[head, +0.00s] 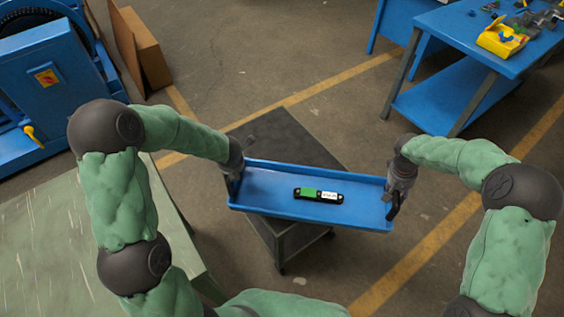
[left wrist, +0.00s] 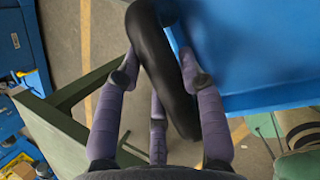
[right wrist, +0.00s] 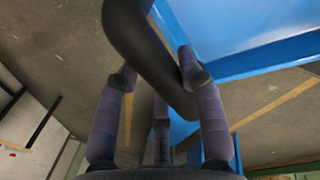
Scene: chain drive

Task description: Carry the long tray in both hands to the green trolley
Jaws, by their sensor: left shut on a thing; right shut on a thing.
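The long blue tray (head: 270,190) is level between my two arms, with a black handle at each end. A small black part with a green patch and a white label (head: 318,195) lies near its middle. My left gripper (head: 233,177) is shut on the left handle, which also shows in the left wrist view (left wrist: 158,65). My right gripper (head: 395,198) is shut on the right handle, seen in the right wrist view (right wrist: 148,55). A dark-topped trolley with a grey-green frame (head: 285,140) stands below and behind the tray, which partly hides it.
A pale green table (head: 80,240) stands at the left, close to my left arm. A blue machine (head: 50,90) and cardboard (head: 140,45) are at the back left. A blue workbench (head: 465,35) with a yellow box stands at the back right. Floor between is clear.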

